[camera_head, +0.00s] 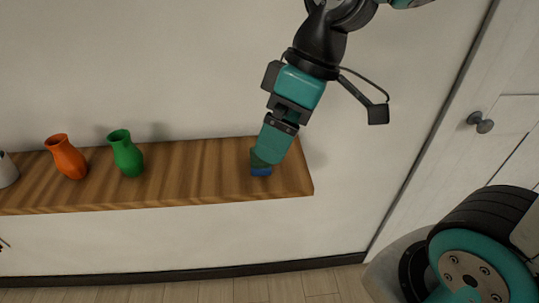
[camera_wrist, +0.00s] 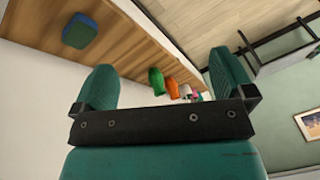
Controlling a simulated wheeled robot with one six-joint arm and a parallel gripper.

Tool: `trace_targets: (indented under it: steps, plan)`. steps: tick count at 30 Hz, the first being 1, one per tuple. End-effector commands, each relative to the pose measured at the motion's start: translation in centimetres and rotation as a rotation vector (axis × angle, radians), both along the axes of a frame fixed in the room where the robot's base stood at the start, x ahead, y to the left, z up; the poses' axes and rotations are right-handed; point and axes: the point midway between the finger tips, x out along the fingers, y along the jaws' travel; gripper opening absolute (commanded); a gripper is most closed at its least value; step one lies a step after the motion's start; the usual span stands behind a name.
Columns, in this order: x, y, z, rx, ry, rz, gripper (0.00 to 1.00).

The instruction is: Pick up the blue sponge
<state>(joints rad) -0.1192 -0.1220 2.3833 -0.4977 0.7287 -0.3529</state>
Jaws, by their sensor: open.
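The blue sponge (camera_head: 261,171) lies on the wooden wall shelf (camera_head: 205,180) near its right end. It has a dark green layer, and in the head view my gripper hides part of it. It also shows in the wrist view (camera_wrist: 79,34), at the upper left. My gripper (camera_head: 270,152) reaches down from above at the sponge in the head view. In the wrist view my gripper (camera_wrist: 164,75) has its teal fingers wide apart with nothing between them. The sponge appears beyond the left finger, outside the gap. I cannot tell whether anything touches it.
A green vase (camera_head: 126,155) and an orange vase (camera_head: 66,158) stand further left on the shelf, with a white object (camera_head: 7,171) at the left edge. The shelf between green vase and sponge is bare. A wall is behind; a door with a knob (camera_head: 481,122) is at right.

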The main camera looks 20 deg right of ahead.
Motion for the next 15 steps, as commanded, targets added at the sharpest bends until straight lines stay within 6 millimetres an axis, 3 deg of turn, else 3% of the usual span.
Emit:
trace_targets:
  steps: [1, 3, 6, 11, 15]
  plan:
    - [3.0, -1.3, -1.1, -0.002, -0.030, 0.046, 1.00]
    - [6.7, -3.2, -1.9, -0.006, -0.088, 0.137, 1.00]
    - [10.8, -6.0, -3.2, -0.016, -0.157, 0.250, 1.00]
    - [14.0, -8.6, -4.6, -0.028, -0.222, 0.358, 1.00]
    - [14.5, -8.2, -6.4, -0.027, -0.228, 0.382, 1.00]
